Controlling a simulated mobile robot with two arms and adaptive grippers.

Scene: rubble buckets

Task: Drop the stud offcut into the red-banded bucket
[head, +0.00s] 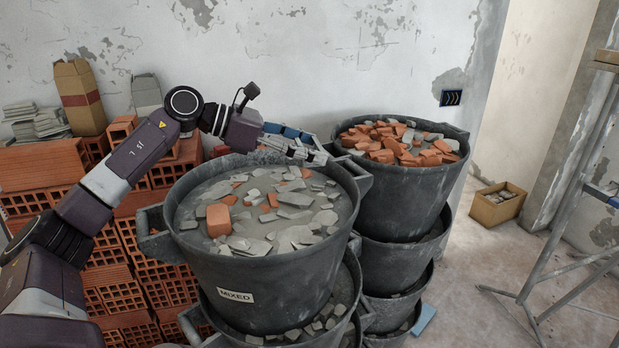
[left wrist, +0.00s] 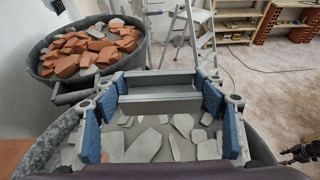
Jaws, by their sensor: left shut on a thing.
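My left gripper (head: 305,150) reaches in from the left over the far rim of the front bucket marked MIXED (head: 262,292). In the left wrist view its blue-padded fingers (left wrist: 160,105) are shut on a grey metal channel piece, the stud offcut (left wrist: 160,98), lying crosswise between them. In the head view the offcut is hard to make out among the fingers. The second bucket (head: 398,205), heaped with red brick rubble, stands behind to the right. I see no red band on either bucket.
Both buckets stand on stacks of similar buckets. Hollow red bricks (head: 50,165) and a tall cardboard box (head: 80,98) are at the left. A stepladder (head: 570,190) and a small box (head: 497,204) stand at the right. The floor between is mostly clear.

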